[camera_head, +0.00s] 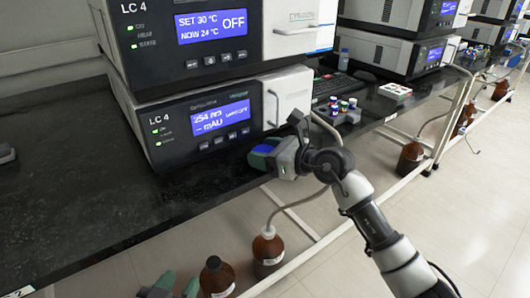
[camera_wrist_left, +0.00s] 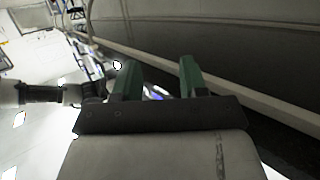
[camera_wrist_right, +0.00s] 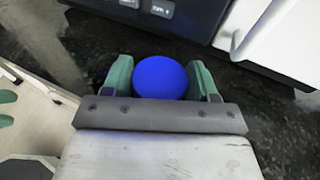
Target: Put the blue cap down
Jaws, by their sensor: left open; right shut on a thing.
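The blue cap (camera_wrist_right: 160,77) is round and smooth and sits between the green fingers of my right gripper (camera_wrist_right: 161,80) in the right wrist view. In the head view my right gripper (camera_head: 262,156) is at the black bench's front edge, just below the lower LC 4 unit, and a bit of the blue cap (camera_head: 262,148) shows there. I cannot tell whether the cap touches the bench. My left gripper (camera_head: 176,285) is low at the bottom of the head view, in front of the bench. Its green fingers (camera_wrist_left: 157,80) are apart and empty in the left wrist view.
Two stacked LC 4 units (camera_head: 215,120) stand behind the right gripper. A rack of small vials (camera_head: 340,110) is to their right. Brown bottles (camera_head: 268,248) stand on the floor below the bench edge.

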